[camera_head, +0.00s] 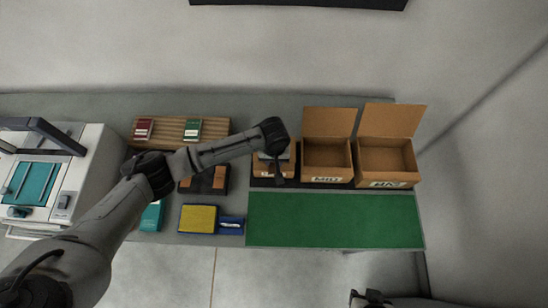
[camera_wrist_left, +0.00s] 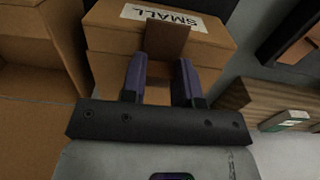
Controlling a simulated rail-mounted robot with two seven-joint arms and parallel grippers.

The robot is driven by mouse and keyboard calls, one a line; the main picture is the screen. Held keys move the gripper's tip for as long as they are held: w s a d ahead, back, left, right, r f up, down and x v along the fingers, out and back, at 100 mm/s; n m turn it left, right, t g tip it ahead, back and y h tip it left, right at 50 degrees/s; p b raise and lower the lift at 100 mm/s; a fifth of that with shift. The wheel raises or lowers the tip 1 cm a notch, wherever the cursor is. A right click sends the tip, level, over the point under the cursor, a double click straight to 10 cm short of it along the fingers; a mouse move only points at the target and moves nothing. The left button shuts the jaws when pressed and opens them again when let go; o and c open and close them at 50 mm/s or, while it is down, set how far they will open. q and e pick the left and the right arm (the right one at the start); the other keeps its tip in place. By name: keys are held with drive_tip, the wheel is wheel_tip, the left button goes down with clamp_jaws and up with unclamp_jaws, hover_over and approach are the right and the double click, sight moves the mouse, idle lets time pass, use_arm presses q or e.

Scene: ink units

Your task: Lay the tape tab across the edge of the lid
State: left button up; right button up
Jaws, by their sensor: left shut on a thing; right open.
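The small box (camera_head: 261,170) is closed and stands at the left of the box row, partly hidden by my left arm in the head view. In the left wrist view its lid (camera_wrist_left: 108,20) bears an upside-down SMALL label. My left gripper (camera_wrist_left: 160,60) is shut on the brown tape tab (camera_wrist_left: 167,40), which stands between the fingers against the edge of the lid. Whether the tab touches the lid I cannot tell. My right gripper (camera_head: 370,297) is open and empty at the bottom edge of the head view, away from the boxes.
Two open boxes, one marked MID (camera_head: 326,160), the other (camera_head: 386,160) beside it, stand to the right. A green mat (camera_head: 335,220) lies clear in front. A yellow pad (camera_head: 198,219), a wooden rack (camera_head: 165,130) and a white machine (camera_head: 90,165) are on the left.

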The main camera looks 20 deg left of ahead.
idle(0.3)
use_arm(q)
drive_tip(key=o, duration=0.9)
drive_tip(key=shift+r, duration=0.1)
wheel_tip(320, 180, up, 6)
drive_tip(key=p, duration=0.7)
drive_tip(key=shift+f, duration=0.2)
drive_tip(key=shift+r+p, duration=0.65)
drive_tip(key=shift+p, duration=0.45)
drive_tip(key=shift+c, duration=0.2)
